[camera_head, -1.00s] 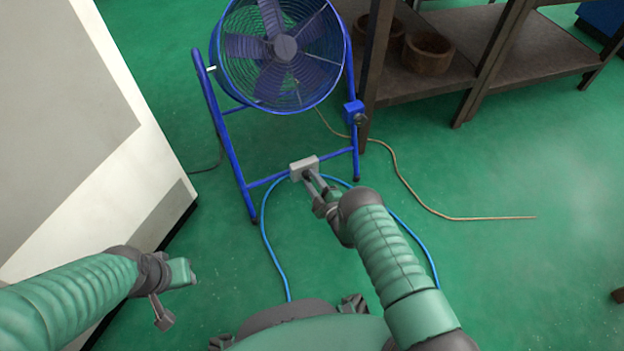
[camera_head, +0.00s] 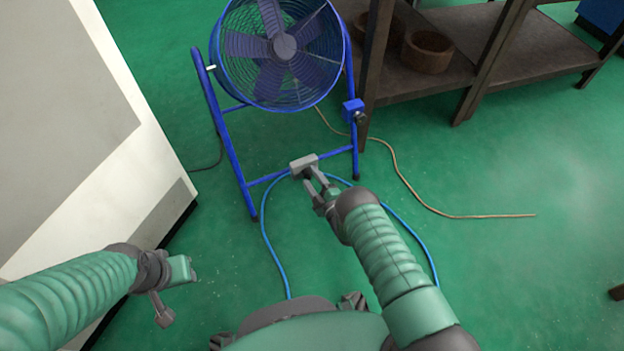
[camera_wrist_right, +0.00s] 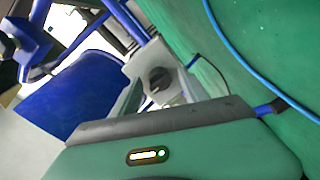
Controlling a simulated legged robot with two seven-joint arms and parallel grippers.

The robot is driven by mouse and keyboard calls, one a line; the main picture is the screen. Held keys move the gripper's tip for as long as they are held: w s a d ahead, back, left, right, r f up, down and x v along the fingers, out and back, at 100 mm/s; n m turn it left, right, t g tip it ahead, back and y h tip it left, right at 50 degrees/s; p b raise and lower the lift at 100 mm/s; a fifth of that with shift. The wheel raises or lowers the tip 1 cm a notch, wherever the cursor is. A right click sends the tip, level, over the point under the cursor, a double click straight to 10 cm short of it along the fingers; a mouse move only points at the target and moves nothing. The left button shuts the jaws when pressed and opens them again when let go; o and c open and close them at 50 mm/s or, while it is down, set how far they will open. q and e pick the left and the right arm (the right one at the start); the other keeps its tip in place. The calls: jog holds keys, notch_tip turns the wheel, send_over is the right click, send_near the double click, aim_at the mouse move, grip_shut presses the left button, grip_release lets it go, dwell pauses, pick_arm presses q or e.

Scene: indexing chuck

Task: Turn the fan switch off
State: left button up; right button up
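The blue-framed fan (camera_head: 284,46) stands on the floor at the top middle of the head view. A grey switch box (camera_head: 303,164) sits on its lower crossbar. In the right wrist view the box (camera_wrist_right: 150,62) carries a dark round knob (camera_wrist_right: 158,80). My right gripper (camera_head: 318,184) is just in front of the box, its fingers apart and pointing at it. In the wrist view the knob shows between the fingers; whether they touch it I cannot tell. My left gripper (camera_head: 178,291) is open and empty, well away at the lower left.
A pale cabinet (camera_head: 80,110) stands at the left. A dark wooden shelf (camera_head: 530,60) with round bowls (camera_head: 428,52) is at the upper right. A blue hose (camera_head: 268,245) and a tan cable (camera_head: 405,185) lie on the green floor. The floor at the right is mostly clear.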

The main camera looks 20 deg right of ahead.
jog(key=p+v, duration=0.9)
jog(key=v, duration=0.8)
